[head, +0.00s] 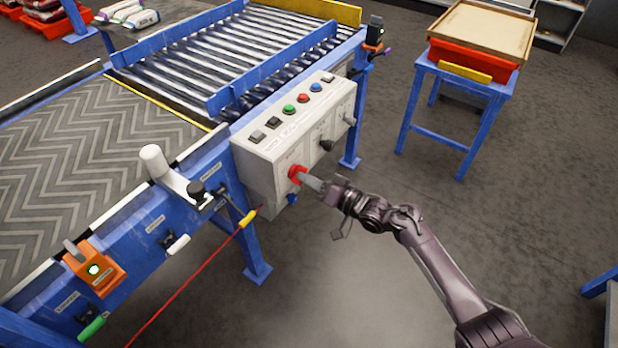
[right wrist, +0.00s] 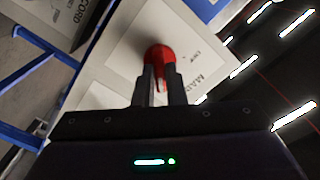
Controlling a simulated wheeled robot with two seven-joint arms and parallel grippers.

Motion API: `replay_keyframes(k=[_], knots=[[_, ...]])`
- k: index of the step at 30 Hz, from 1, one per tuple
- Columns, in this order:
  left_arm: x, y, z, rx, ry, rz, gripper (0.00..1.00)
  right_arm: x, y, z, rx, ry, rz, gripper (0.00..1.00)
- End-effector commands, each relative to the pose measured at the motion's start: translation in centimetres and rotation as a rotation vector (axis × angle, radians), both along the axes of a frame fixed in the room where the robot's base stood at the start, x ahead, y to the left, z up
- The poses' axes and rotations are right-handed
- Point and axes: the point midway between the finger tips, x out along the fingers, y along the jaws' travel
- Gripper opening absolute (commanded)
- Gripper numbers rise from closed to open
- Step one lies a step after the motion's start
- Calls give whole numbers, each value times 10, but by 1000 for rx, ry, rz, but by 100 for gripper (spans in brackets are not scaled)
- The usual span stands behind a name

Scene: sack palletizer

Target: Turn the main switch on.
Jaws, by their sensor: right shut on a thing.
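The main switch (head: 296,174) is a red rotary knob on the lower front of the pale grey control box (head: 262,168). It also shows in the right wrist view (right wrist: 159,55), on a white label plate with partly readable lettering. My right gripper (head: 308,181) reaches it from the right. In the right wrist view its two fingers (right wrist: 160,80) are shut on the red knob, one on each side. The knob's exact turn position is hard to read because the fingers cover part of it. My left gripper is not in view.
The control box has green, red and blue buttons (head: 303,98) on top and black knobs (head: 326,146) on its front. A roller conveyor (head: 225,55) and blue frame stand behind. A red cord (head: 190,285) runs to the lower left.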

Motion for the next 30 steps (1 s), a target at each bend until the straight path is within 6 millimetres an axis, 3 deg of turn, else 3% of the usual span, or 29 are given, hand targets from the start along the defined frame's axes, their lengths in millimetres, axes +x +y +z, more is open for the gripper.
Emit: replay_keyframes(k=[14, 15, 19, 30], knots=[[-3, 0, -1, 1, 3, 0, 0, 0, 0, -1, 7, 15, 0, 0], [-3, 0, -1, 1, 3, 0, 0, 0, 0, -1, 7, 14, 0, 15], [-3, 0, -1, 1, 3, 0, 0, 0, 0, -1, 7, 13, 1, 32], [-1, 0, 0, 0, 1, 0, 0, -4, -6, 0, 6, 11, 0, 33]])
